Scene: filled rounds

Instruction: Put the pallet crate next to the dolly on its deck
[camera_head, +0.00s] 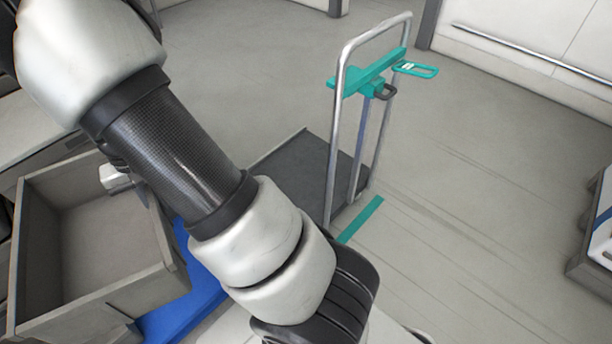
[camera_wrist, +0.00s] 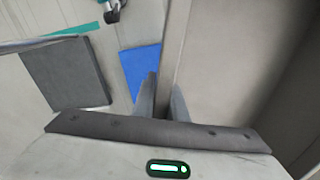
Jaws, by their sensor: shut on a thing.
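The pallet crate (camera_head: 95,240) is an open grey-brown box at the lower left of the head view. Its inside shows empty there, and its wall and inside (camera_wrist: 225,55) fill the right of the wrist view. My gripper (camera_wrist: 163,88) is shut on the crate's upper wall edge. The dolly has a dark flat deck (camera_head: 290,170) and a silver hoop handle with a teal bar, right of the crate in the head view. The deck (camera_wrist: 68,74) shows bare at the left of the wrist view. My arm hides part of the deck and crate in the head view.
A blue floor patch (camera_head: 185,310) lies beside and partly under the crate in view; whether the crate touches it I cannot tell. A teal floor strip (camera_head: 360,220) runs beside the dolly. A grey unit (camera_head: 595,240) stands at the right edge. Floor right of the dolly is clear.

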